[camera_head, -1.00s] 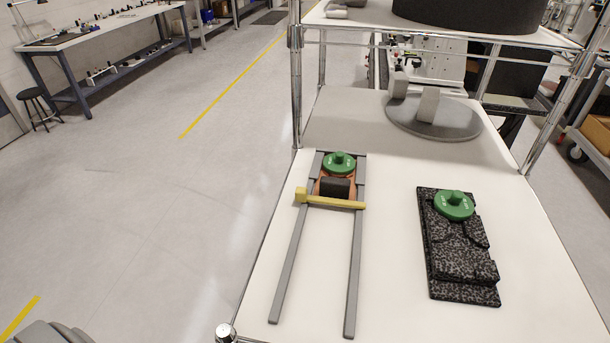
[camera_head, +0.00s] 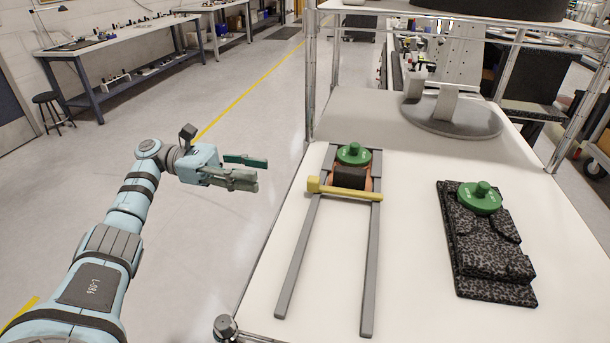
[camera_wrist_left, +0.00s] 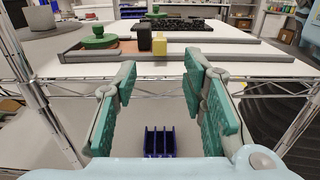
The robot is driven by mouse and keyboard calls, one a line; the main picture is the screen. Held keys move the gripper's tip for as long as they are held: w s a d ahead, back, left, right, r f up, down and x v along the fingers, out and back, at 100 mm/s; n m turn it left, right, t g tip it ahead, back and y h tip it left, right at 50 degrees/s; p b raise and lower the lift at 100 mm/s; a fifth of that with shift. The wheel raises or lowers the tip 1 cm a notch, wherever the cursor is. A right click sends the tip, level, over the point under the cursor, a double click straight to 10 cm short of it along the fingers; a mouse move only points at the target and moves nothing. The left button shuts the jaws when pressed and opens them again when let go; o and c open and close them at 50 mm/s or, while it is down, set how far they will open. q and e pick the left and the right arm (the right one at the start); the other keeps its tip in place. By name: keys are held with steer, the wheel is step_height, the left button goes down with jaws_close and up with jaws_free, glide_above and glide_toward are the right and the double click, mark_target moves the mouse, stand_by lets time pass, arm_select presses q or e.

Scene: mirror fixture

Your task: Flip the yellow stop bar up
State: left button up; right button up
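The yellow stop bar (camera_head: 344,190) lies flat across the two grey rails of the fixture (camera_head: 302,255), with its thicker end at the left rail. It also shows end-on in the left wrist view (camera_wrist_left: 159,44). Behind it, between the rails, sits an orange carriage with a black block (camera_head: 350,178) and a green knobbed disc (camera_head: 354,154). My left gripper (camera_head: 262,171) is off the table's left edge, left of the bar and apart from it. In the left wrist view its green-padded fingers (camera_wrist_left: 158,82) are spread with nothing between them. My right gripper is out of view.
A black speckled block (camera_head: 487,250) with a green knobbed disc (camera_head: 480,197) stands right of the fixture. A grey round plate (camera_head: 455,118) lies at the back. Metal shelf posts (camera_head: 311,80) rise at the table's far corners. White tabletop between the fixture and speckled block is clear.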

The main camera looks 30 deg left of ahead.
mark_target(306, 194)
arm_select(q)
steer(key=p+x, duration=0.2)
steer(key=x, duration=0.9)
steer(key=shift+d+r, duration=0.1)
jaws_close()
